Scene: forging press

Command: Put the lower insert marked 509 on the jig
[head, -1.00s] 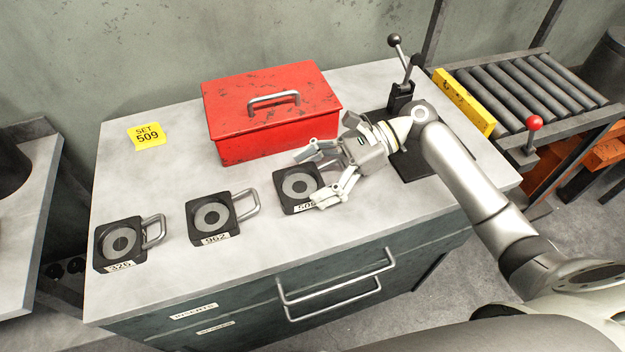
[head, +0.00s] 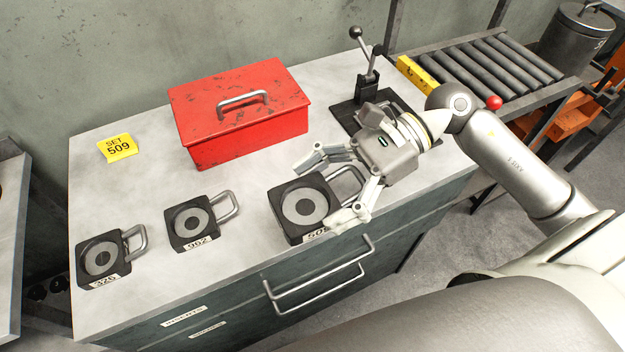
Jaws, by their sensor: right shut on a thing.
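The insert marked 509 (head: 304,206) is a dark square block with a grey ring face and a metal handle; its label is partly covered by a finger. My right gripper (head: 338,186) is shut on it at the handle side. The insert looks raised above the bench near its front edge. The jig (head: 346,118) is a black plate with a toggle clamp (head: 364,75) at the back right of the bench, partly hidden behind my right gripper. My left gripper is out of view.
Inserts marked 962 (head: 191,222) and 326 (head: 101,258) lie to the left on the bench (head: 150,180). A red toolbox (head: 240,115) stands behind, left of the jig. A yellow card reading SET 509 (head: 118,147) lies at the back left. A roller conveyor (head: 490,70) is beyond the right end.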

